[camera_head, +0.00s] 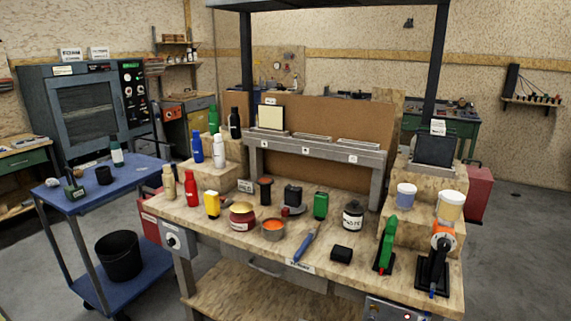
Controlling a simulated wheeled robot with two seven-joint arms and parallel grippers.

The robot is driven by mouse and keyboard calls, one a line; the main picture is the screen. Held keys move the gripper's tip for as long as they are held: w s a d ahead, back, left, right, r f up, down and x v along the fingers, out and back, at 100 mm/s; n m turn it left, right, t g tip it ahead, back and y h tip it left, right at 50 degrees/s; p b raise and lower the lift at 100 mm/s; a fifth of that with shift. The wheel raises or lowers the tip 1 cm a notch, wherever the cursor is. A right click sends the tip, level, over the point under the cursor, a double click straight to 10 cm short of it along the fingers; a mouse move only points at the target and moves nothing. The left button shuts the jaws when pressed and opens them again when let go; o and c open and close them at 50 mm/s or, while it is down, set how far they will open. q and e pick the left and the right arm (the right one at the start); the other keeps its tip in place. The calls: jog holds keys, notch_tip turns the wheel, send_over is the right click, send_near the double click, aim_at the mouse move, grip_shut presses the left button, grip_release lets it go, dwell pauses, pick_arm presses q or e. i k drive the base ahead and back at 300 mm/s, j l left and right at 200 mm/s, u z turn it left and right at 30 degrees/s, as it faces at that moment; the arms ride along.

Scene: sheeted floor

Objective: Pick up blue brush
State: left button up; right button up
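The blue brush (304,246) is a slim blue item near the front middle of the wooden workbench (345,270). It lies slanted, its lower end towards the bench's front edge beside a small white label (301,267). Its exact contact with the bench is too small to tell. Neither of my grippers shows in the head view.
An orange-filled bowl (273,229) stands left of the brush, a black block (341,254) and a dark jar (352,215) right. Several bottles and tools crowd the bench. A blue cart (105,185) stands at left. Grey floor shows between cart and bench.

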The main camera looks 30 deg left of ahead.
aim_at(313, 233)
jog(key=i+l+u, duration=0.1)
jog(key=u, duration=0.65)
jog(key=i+l, duration=0.05)
jog(key=i, duration=0.05)
